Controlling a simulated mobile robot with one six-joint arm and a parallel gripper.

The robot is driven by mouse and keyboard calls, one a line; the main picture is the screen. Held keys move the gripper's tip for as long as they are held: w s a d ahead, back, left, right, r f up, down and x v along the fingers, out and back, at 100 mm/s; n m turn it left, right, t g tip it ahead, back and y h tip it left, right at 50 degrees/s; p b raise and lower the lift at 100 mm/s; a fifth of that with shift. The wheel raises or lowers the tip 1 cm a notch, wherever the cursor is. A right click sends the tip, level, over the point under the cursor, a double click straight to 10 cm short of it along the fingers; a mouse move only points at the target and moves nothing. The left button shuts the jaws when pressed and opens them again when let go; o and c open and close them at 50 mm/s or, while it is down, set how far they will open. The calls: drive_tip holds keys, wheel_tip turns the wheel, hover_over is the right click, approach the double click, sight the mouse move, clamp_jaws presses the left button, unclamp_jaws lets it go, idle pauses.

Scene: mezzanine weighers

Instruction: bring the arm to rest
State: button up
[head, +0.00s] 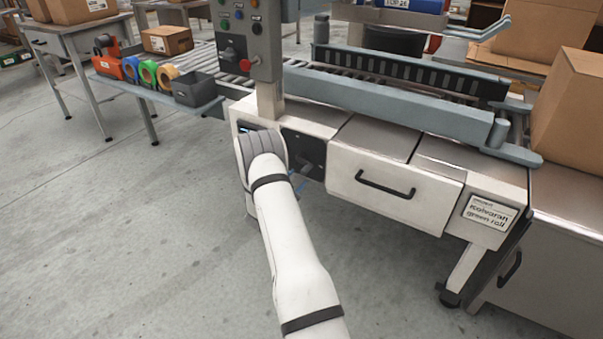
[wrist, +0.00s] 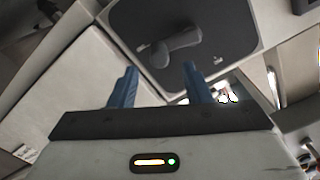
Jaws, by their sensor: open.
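My white arm reaches out in the head view to the front of a white and grey weighing machine (head: 345,155). I cannot tell whether the fingers touch the panel. The dark panel also shows in the head view (head: 305,152), partly behind my arm.
A drawer with a black handle (head: 385,186) is right of my arm. A control box (head: 247,38) rises above it. A side shelf (head: 205,103) holds tape rolls (head: 147,73). Cardboard boxes (head: 570,105) stand at right. The floor (head: 120,230) at left is clear.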

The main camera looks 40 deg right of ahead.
drive_tip(key=shift+v, duration=0.85)
